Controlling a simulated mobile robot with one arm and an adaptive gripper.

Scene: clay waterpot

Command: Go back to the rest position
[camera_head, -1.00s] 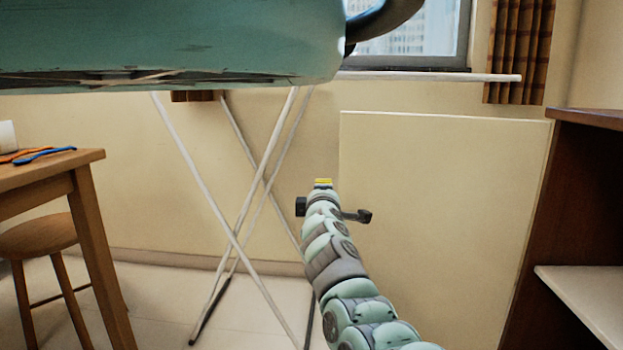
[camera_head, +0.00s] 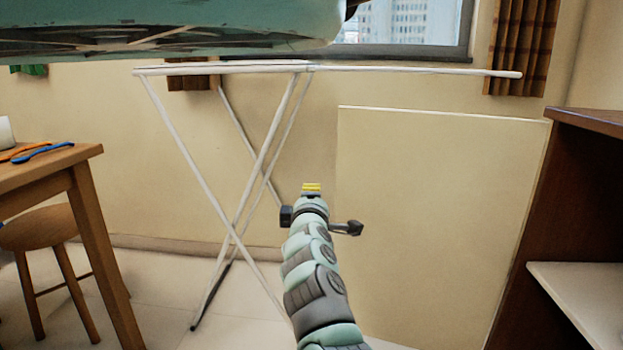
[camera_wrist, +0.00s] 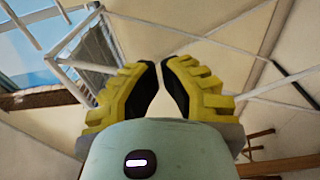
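My gripper (camera_head: 311,188) is at the end of my raised arm, in the middle of the head view, in front of the wall and right of the drying rack's crossed legs. In the wrist view its yellow fingers with black pads (camera_wrist: 160,75) lean close together, with a narrow empty gap between the tips. Nothing is held between them. No waterpot can be made out in either view.
A white drying rack (camera_head: 238,66) stands behind my arm, left of centre. A wooden table (camera_head: 75,162) and a stool (camera_head: 40,228) are at left. A dark brown shelf (camera_head: 575,200) is at right. A pale panel (camera_head: 440,210) leans by the wall. A large teal shape fills the top left.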

